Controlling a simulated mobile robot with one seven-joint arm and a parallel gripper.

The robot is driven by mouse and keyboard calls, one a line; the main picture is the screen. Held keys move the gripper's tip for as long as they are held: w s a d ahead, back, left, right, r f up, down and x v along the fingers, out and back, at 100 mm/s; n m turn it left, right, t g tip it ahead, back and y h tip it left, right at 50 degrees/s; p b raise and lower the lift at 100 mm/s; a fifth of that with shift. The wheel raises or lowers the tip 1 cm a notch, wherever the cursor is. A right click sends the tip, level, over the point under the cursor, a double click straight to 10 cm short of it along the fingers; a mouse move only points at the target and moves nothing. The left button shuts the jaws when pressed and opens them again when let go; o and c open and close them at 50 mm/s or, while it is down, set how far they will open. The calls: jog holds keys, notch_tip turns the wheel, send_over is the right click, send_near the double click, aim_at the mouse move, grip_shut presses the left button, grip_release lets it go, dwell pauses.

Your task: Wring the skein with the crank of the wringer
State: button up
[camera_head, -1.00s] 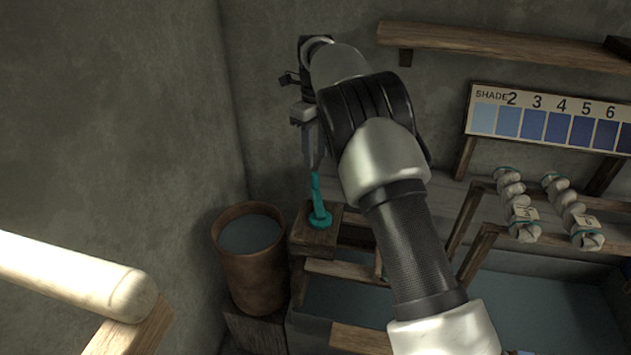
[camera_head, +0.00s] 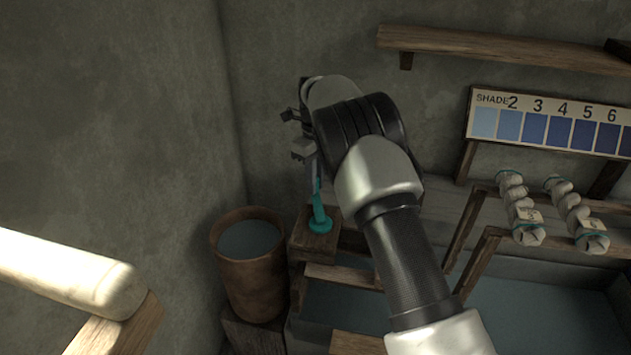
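A teal upright piece with a round foot (camera_head: 319,222) stands on a small wooden block (camera_head: 314,245) at the left end of the vat. It may be part of the wringer, but I cannot make out a crank. My gripper (camera_head: 314,175) points down at the top of this teal piece, and its fingers overlap it in the picture. My arm hides part of the gripper, and I cannot tell whether the fingers are closed on the piece. Two pale twisted skeins with teal ties, one at left (camera_head: 519,208) and one at right (camera_head: 577,214), lie on a wooden rack to the right.
A brown bucket of liquid (camera_head: 228,279) stands left of the block. A vat of dark liquid (camera_head: 545,295) lies below the rack. A shade chart (camera_head: 549,119) and a wooden shelf (camera_head: 500,45) are on the back wall. A pale roller (camera_head: 70,272) is at the near left.

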grip_shut()
